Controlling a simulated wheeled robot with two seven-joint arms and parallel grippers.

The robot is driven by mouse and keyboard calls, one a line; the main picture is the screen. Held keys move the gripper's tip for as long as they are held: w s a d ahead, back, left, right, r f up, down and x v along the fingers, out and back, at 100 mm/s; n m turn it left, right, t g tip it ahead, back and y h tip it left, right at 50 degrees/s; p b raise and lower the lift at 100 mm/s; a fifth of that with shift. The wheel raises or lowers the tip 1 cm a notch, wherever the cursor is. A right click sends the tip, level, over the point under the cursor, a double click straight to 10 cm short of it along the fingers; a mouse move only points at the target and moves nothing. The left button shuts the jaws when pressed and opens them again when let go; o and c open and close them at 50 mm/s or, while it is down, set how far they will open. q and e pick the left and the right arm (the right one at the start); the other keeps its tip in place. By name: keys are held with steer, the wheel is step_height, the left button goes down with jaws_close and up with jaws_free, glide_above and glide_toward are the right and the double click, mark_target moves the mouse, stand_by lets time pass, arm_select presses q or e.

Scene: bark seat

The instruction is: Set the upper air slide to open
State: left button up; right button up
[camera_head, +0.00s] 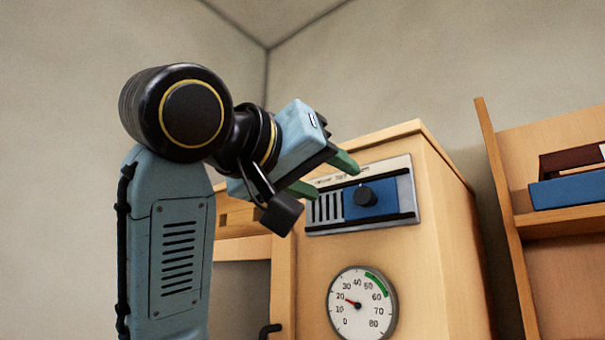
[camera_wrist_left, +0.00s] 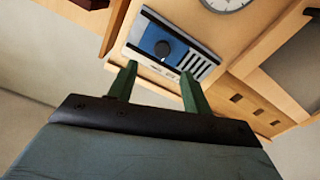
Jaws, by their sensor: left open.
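The upper air slide (camera_head: 335,222) is a grey metal plate near the top of the wooden cabinet's front. A blue shutter (camera_head: 384,207) with a round black knob (camera_head: 365,196) sits on it between dark rails. Dark vent slots show to the left of the shutter. My left gripper (camera_head: 338,180) has green fingers spread open and empty, in front of the slide's upper left part. In the left wrist view, which is turned over, the knob (camera_wrist_left: 162,48) lies beyond the fingertips (camera_wrist_left: 158,70), with space visible between. The small lettering on the plate is unreadable. My right gripper is not in view.
A round dial gauge (camera_head: 362,303) with a red needle near 20 is below the slide on the cabinet (camera_head: 450,230). A shelf (camera_head: 570,221) with a blue item (camera_head: 568,192) stands at the right. A black handle (camera_head: 270,331) shows low at the left.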

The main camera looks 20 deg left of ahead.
arm_select(q)
steer(key=v, duration=0.4)
steer(key=shift+s, duration=0.15)
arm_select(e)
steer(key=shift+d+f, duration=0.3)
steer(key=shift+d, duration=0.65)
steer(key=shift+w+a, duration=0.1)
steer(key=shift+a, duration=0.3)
